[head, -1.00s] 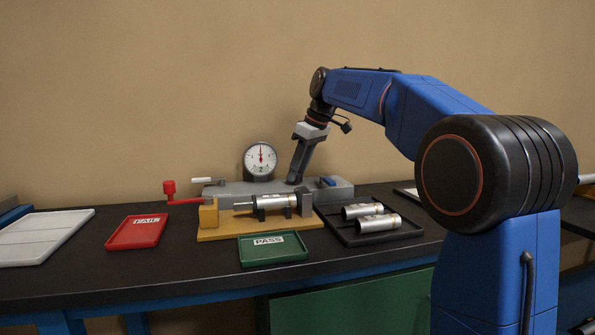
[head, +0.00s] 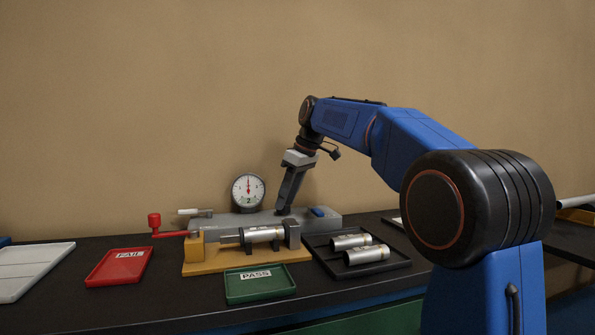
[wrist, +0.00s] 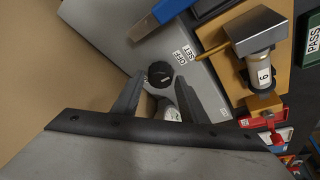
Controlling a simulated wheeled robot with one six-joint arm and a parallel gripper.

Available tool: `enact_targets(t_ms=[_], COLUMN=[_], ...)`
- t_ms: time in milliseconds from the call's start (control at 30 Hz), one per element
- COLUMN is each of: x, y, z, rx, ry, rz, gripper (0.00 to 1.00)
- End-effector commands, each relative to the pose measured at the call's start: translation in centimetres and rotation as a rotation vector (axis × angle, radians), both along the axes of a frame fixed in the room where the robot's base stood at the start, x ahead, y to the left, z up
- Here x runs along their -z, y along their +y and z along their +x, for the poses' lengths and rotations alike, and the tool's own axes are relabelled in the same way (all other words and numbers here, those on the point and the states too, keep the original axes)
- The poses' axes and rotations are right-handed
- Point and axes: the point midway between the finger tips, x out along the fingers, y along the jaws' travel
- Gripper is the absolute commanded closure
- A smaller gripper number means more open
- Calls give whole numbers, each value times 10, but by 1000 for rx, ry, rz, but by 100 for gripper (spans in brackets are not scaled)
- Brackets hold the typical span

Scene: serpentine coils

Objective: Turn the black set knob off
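The black set knob (wrist: 160,74) is round and ridged, on the grey fixture base (wrist: 104,22) in the wrist view. A white label (wrist: 183,52) reading OFF and SET lies beside it. My gripper (wrist: 159,80) is open, with one finger on each side of the knob. I cannot tell whether the fingers touch it. In the head view my gripper (head: 283,209) reaches down to the top of the grey base, and the knob is hidden there. A dial gauge (head: 248,190) stands to its left, its red needle pointing up.
A metal cylinder (head: 262,233) sits in the yellow fixture (head: 200,266) in front. A red-knobbed handle (head: 154,221) is at left. A blue part (head: 318,212) sits right of the gripper. Red FAIL (head: 104,275), green PASS (head: 238,292) and black (head: 391,265) trays stand around.

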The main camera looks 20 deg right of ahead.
Motion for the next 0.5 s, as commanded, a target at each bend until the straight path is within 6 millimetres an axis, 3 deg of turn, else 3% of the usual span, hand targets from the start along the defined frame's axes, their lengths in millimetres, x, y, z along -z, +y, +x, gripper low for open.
enact_targets(t_ms=[500], x=[-93], y=[-28], z=[-26], rx=[1], ry=[-3], rz=[0], gripper=[61])
